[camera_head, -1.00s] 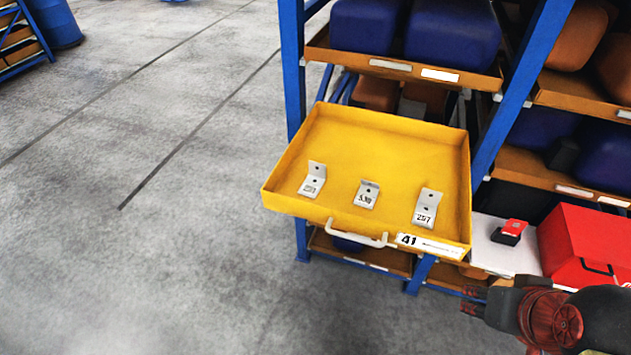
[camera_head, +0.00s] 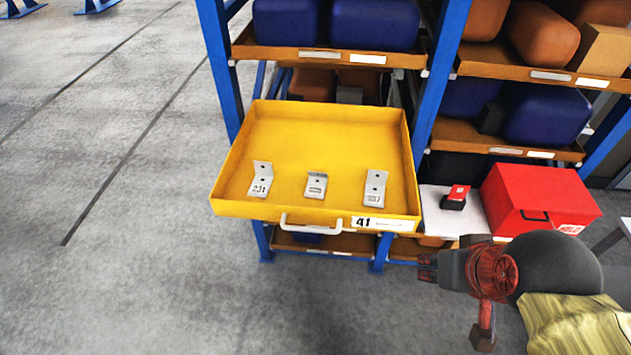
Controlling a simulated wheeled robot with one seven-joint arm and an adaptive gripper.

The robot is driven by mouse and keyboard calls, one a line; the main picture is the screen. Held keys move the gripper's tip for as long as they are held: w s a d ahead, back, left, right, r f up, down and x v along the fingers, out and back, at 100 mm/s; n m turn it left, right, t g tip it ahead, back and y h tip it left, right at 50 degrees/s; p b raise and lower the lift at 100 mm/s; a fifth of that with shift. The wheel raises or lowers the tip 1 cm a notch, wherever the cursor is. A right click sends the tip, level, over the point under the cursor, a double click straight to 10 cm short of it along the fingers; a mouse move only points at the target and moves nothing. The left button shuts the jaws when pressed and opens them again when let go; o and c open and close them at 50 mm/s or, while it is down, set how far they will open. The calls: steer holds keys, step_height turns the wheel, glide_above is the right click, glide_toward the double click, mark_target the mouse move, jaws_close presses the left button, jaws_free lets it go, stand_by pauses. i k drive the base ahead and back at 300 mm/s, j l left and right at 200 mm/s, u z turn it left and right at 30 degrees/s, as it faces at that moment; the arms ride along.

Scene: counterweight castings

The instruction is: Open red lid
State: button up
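A red box with a red lid (camera_head: 535,185) stands at the right on a low surface beside the shelving. Its lid looks closed. A dark handle (camera_head: 535,216) and a white "HOLD" label show on its front. My gripper (camera_head: 427,267) is in front of the box, lower left of it and apart from it, pointing left. My arm covers the area just below the box.
A yellow drawer (camera_head: 330,130) marked 41 is pulled out at the left, holding three metal brackets. A white sheet (camera_head: 437,222) with a small red and black item (camera_head: 456,197) lies left of the box. Blue rack posts (camera_head: 437,85) stand behind. The floor at left is clear.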

mark_target(546, 191)
steer(key=z, duration=1.35)
steer(key=i+l+z, duration=0.2)
steer(key=i, duration=0.25)
steer(key=i+l+z, duration=0.15)
steer(key=i+l, duration=0.15)
steer(key=i, duration=0.2)
